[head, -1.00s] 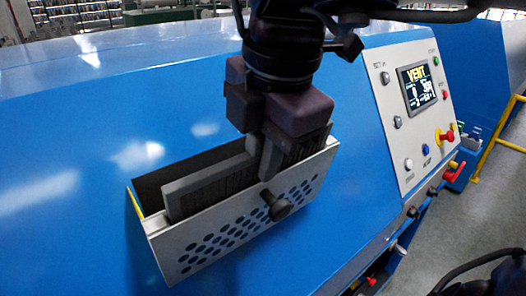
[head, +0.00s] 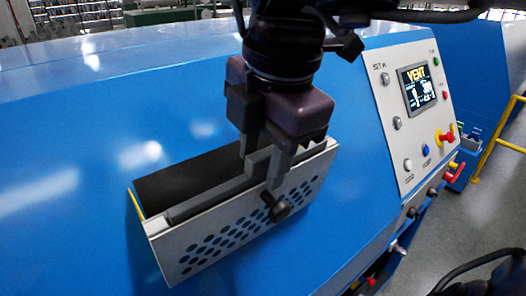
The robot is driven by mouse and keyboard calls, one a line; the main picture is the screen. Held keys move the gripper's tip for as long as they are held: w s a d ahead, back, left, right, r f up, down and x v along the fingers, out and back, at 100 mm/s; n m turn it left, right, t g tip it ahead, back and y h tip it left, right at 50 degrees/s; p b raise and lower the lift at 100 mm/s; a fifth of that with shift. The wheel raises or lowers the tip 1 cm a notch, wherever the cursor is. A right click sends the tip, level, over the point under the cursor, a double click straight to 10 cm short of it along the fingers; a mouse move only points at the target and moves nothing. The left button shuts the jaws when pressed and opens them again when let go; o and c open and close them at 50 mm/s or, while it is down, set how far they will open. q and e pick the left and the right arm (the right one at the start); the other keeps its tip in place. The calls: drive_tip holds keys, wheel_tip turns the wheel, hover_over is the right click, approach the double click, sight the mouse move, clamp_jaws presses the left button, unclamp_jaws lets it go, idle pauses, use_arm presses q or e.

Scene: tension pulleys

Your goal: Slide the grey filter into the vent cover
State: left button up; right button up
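The grey filter (head: 207,197) stands in the slot of the vent cover, with only its top edge showing above the cover's front wall. The vent cover (head: 165,245) is a light panel with dark round holes and a black knob (head: 282,210), tilted open from the blue machine. My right gripper (head: 264,168) points down over the right half of the filter, its fingers on either side of the filter's top edge, shut on it. The front finger overlaps the cover's front rim near the knob; whether it touches cannot be told. My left gripper is out of view.
The blue machine casing (head: 70,180) surrounds the cover. A dark gap lies behind the filter. A control panel (head: 410,125) with a screen, buttons and a red-yellow switch is at right. Yellow rails (head: 497,135) stand by the floor at far right.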

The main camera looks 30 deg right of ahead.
drive_tip(key=p+v, duration=0.3)
drive_tip(key=v, duration=0.4)
drive_tip(key=shift+r, duration=0.4)
drive_tip(key=shift+s, duration=0.1)
